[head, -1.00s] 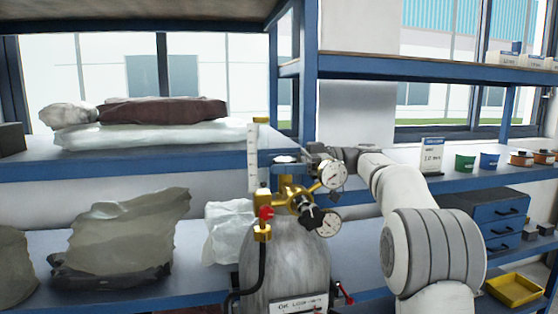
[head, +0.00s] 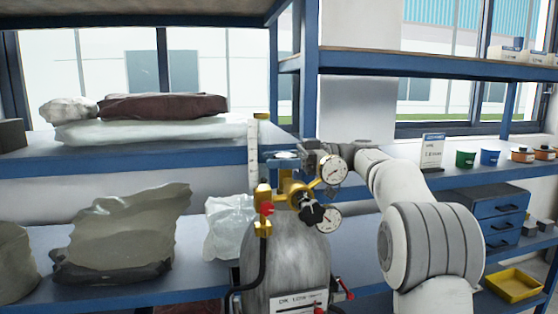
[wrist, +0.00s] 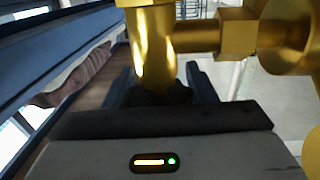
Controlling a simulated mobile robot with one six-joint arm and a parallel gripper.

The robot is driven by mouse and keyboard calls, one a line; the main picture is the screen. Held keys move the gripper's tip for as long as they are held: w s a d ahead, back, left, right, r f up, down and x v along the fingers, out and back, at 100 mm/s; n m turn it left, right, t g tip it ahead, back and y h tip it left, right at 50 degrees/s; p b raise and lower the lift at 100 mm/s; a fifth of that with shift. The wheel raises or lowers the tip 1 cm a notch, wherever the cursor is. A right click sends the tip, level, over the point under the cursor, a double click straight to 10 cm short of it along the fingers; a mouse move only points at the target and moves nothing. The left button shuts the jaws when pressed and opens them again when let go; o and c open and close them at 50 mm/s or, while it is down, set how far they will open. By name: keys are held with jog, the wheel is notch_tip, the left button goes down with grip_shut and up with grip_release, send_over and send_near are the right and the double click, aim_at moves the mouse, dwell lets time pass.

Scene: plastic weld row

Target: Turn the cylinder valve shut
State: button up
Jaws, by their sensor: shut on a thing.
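The grey gas cylinder (head: 285,262) stands upright in the middle of the head view. A brass valve (head: 284,185) sits on its top, also large in the wrist view (wrist: 152,45). My gripper (head: 298,156) is at the top of the valve, reaching in from the right. In the wrist view my gripper (wrist: 162,88) has its dark fingers on either side of a dark handwheel (wrist: 160,95) at the end of the brass stem, and is shut on it. The handwheel is partly hidden by the valve body.
Two round gauges (head: 331,170), a black regulator knob (head: 312,212) and a flow tube (head: 253,155) crowd the valve. A black hose (head: 262,270) hangs at the left. Shelves with bags (head: 125,235) stand behind, and blue drawers (head: 495,215) are at the right.

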jog(key=b, duration=0.1)
jog(key=t+b, duration=0.1)
jog(key=shift+f+m+t+b, duration=0.2)
jog(key=shift+m+t+b, duration=0.1)
jog(key=shift+m+b, duration=0.1)
jog(key=shift+w+r+m+t+b, duration=0.1)
jog(key=shift+m+t+b, duration=0.2)
jog(key=shift+b, duration=0.1)
jog(key=shift+r, duration=0.1)
jog(key=o, duration=1)
jog(key=shift+c, duration=0.2)
jog(key=d+b, duration=0.1)
jog(key=d, duration=0.7)
jog(key=shift+b, duration=0.3)
jog(key=shift+a, duration=0.1)
